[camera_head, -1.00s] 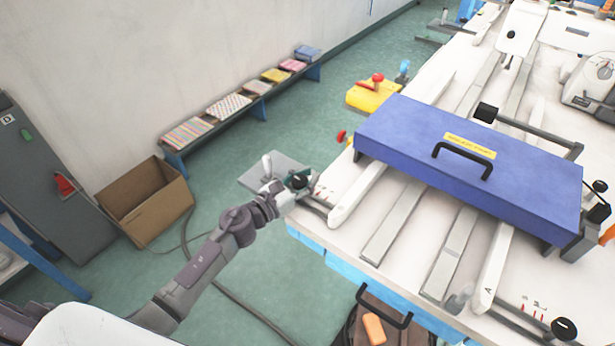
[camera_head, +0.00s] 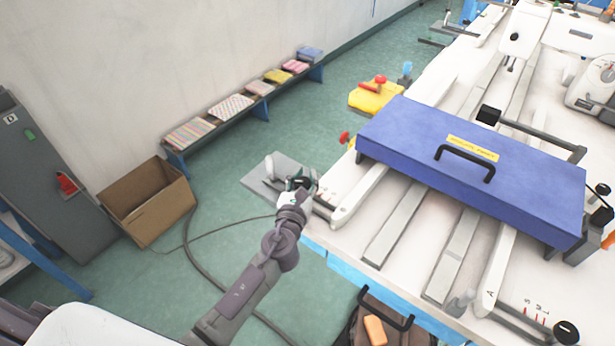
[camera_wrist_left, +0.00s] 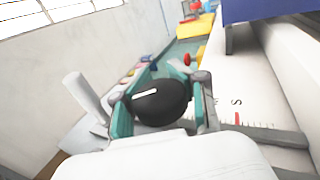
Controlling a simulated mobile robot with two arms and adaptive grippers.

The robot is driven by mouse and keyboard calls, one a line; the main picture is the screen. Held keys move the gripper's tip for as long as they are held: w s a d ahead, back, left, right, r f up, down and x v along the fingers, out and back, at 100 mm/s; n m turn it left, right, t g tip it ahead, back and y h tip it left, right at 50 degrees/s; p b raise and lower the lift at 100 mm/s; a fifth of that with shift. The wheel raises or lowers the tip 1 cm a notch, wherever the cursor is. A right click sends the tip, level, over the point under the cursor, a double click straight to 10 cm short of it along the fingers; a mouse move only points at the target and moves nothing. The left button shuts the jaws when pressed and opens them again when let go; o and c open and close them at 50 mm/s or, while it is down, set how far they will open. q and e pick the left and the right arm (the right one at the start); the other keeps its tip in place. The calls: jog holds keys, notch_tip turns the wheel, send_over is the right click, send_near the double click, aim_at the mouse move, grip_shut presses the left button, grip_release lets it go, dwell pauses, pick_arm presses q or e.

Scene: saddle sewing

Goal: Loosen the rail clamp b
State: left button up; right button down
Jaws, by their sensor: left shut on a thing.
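My left gripper (camera_head: 300,184) is at the left edge of the white table, at the near left end of a rail. In the left wrist view, the gripper (camera_wrist_left: 160,103) has its teal-edged fingers on both sides of a round black knob (camera_wrist_left: 160,102) with a white mark, shut on it. The knob sits at the end of the dark rail (camera_wrist_left: 265,134) beside a printed scale. Another black knob (camera_head: 565,332) sits at the near right corner of the table. My right gripper is not in view.
A blue cover (camera_head: 470,165) with a black handle stands over the table's rails. A grey plate (camera_head: 262,174) juts out beside the gripper. A yellow block (camera_head: 375,97) with a red handle is farther back. A cardboard box (camera_head: 150,203) stands on the floor.

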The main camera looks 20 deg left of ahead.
pick_arm(q)
jog(key=n+y, duration=0.2)
jog(key=y, duration=0.1)
jog(key=n+g+y+b, duration=0.1)
jog(key=shift+s+a+f+y, duration=0.25)
jog(key=shift+f+y, duration=0.15)
jog(key=shift+o, duration=0.2)
jog(key=shift+s+a+n+g+y+b, duration=0.15)
jog(key=shift+n+g+y+b, duration=0.3)
jog(key=shift+n+g+y, duration=0.6)
jog(key=shift+y, duration=0.55)
jog(key=o, duration=0.9)
jog(key=shift+r, duration=0.1)
jog(key=shift+c, duration=0.2)
jog(key=shift+o, duration=0.8)
jog(key=shift+r+t, duration=0.1)
jog(key=shift+t, duration=0.15)
jog(key=shift+r, duration=0.15)
